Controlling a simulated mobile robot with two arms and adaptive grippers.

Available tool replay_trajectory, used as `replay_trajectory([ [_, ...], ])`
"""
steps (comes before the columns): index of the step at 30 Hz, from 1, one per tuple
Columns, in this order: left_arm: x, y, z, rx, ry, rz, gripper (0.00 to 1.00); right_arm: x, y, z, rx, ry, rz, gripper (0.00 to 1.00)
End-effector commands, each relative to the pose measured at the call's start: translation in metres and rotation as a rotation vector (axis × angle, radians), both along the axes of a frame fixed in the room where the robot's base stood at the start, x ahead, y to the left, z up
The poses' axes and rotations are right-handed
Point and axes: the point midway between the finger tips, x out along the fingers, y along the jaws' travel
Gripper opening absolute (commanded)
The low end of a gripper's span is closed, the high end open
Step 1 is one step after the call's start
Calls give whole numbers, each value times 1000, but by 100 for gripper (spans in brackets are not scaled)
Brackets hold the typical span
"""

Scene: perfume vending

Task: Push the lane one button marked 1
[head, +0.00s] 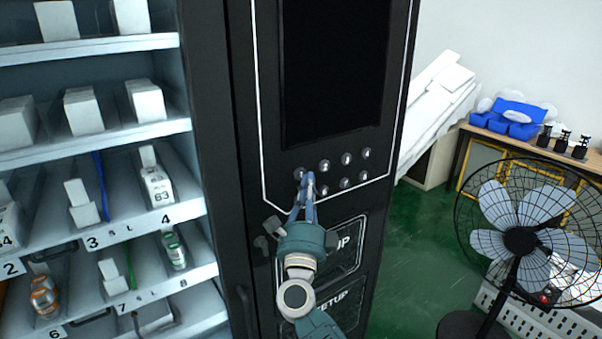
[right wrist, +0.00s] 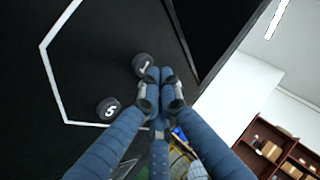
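The button marked 1 (right wrist: 143,63) is a round dark knob on the black machine front in the right wrist view. In the head view it is the leftmost of the upper row of buttons (head: 299,173). My right gripper (head: 308,178) is shut and empty, its blue fingertips together at the lower right edge of that button. The tips also show in the right wrist view (right wrist: 160,76) and overlap the button's edge; I cannot tell whether they touch it. The button marked 5 (right wrist: 108,108) sits below it, clear of the fingers. My left gripper is not in view.
More round buttons (head: 346,159) continue to the right under the dark screen (head: 335,65). Shelves (head: 95,140) with boxes and numbered lanes fill the machine's left side. A standing fan (head: 520,240) and a table with a blue item (head: 508,118) stand at right. Green floor between is clear.

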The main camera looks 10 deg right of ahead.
Motion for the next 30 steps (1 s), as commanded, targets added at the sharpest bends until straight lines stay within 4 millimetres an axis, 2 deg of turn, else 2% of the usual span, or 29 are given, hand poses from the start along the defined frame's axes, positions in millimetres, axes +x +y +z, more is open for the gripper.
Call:
replay_trajectory([
  [12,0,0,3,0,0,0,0,-5,-2,1,-1,0,-2,0],
  [24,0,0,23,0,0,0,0,-41,-16,1,-1,1,-3,0],
  [30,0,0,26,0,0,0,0,-50,-19,1,-1,0,-2,0],
])
